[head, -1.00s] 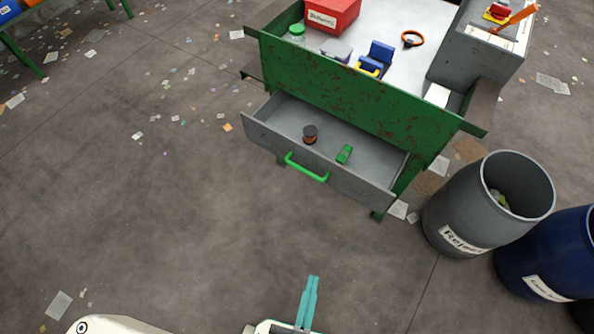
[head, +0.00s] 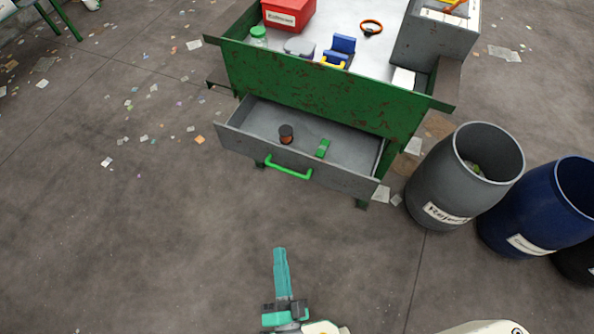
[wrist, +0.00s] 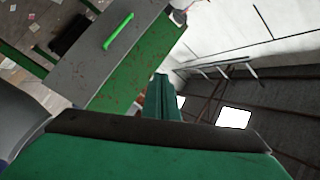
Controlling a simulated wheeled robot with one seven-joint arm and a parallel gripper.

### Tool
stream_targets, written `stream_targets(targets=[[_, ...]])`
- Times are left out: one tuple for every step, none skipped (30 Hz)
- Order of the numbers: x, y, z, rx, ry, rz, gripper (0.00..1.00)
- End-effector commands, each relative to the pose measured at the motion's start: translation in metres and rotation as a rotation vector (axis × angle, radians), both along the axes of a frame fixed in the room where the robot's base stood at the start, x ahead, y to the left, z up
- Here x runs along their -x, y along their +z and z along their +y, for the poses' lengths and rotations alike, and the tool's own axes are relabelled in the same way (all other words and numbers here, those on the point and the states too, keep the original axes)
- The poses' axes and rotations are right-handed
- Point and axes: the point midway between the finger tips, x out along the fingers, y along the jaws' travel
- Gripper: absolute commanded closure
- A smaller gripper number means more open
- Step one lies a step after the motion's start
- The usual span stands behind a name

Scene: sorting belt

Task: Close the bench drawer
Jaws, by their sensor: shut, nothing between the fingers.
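The grey bench drawer (head: 235,141) stands open below the green bench front (head: 300,95) in the head view. Its green bar handle (head: 289,172) is on the drawer's front face. In the wrist view the drawer front (wrist: 88,68) and handle (wrist: 118,31) show tilted at the upper left, beyond the gripper fingers (wrist: 161,85).
A grey reject bin (head: 425,190) and a blue bin (head: 500,225) stand to the right of the bench. On the bench top are a red box (head: 289,10), a blue item (head: 341,46) and an orange ring (head: 371,27). Floor before the drawer is clear except scattered paper.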

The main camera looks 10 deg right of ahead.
Motion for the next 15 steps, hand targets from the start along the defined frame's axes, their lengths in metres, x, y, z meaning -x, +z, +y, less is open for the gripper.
stream_targets(targets=[[-0.016, -0.007, -0.002, -0.15, -0.02, -0.052, 1.0], [-0.024, -0.011, -0.004, -0.244, -0.034, -0.081, 1.0], [-0.035, -0.016, -0.007, -0.37, -0.05, -0.12, 1.0], [-0.043, -0.021, -0.009, -0.463, -0.062, -0.149, 1.0], [-0.051, -0.025, -0.012, -0.555, -0.074, -0.18, 1.0], [-0.062, -0.031, -0.015, -0.679, -0.089, -0.22, 1.0], [-0.07, -0.037, -0.018, -0.769, -0.1, -0.25, 1.0], [-0.079, -0.042, -0.02, -0.86, -0.111, -0.279, 1.0], [-0.09, -0.049, -0.023, -0.981, -0.124, -0.32, 1.0], [-0.099, -0.055, -0.025, -1.07, -0.135, -0.35, 1.0], [-0.108, -0.06, -0.027, -1.159, -0.146, -0.383, 1.0], [-0.119, -0.068, -0.03, -1.272, -0.162, -0.424, 1.0], [-0.127, -0.074, -0.032, -1.356, -0.171, -0.455, 1.0], [-0.136, -0.08, -0.033, -1.435, -0.182, -0.484, 1.0], [-0.146, -0.088, -0.035, -1.536, -0.196, -0.523, 1.0]])
